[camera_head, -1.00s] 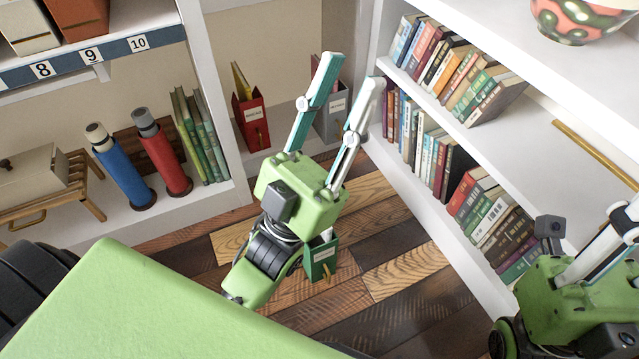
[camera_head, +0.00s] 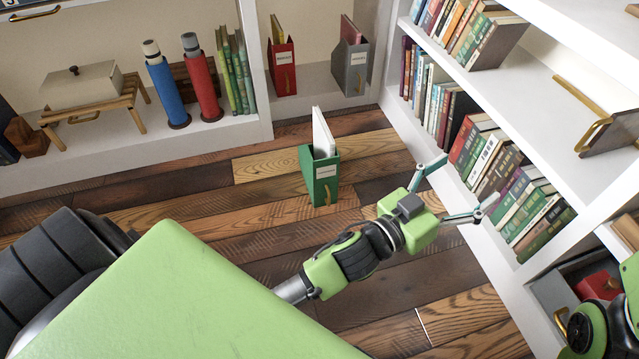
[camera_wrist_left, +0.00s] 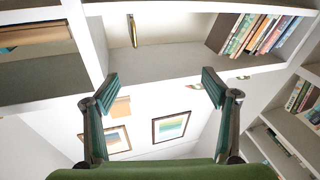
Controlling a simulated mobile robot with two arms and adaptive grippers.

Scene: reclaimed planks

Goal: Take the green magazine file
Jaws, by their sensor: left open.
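The green magazine file (camera_head: 320,180) stands upright on the plank floor in the head view, with white papers sticking out of its top and a label on its front. My left gripper (camera_head: 468,181) is open and empty, to the right of the file and well apart from it, pointing toward the bookshelf. In the left wrist view its two fingers (camera_wrist_left: 160,88) are spread with nothing held between them. The file does not show in that view. Part of my right arm shows at the lower right edge of the head view; its fingers are not visible.
A red file (camera_head: 282,68) and a grey file (camera_head: 351,68) stand on the low back shelf. Blue (camera_head: 163,85) and red (camera_head: 201,80) cylinders stand left of them. The bookshelf (camera_head: 480,100) bounds the right side. Floor around the green file is clear.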

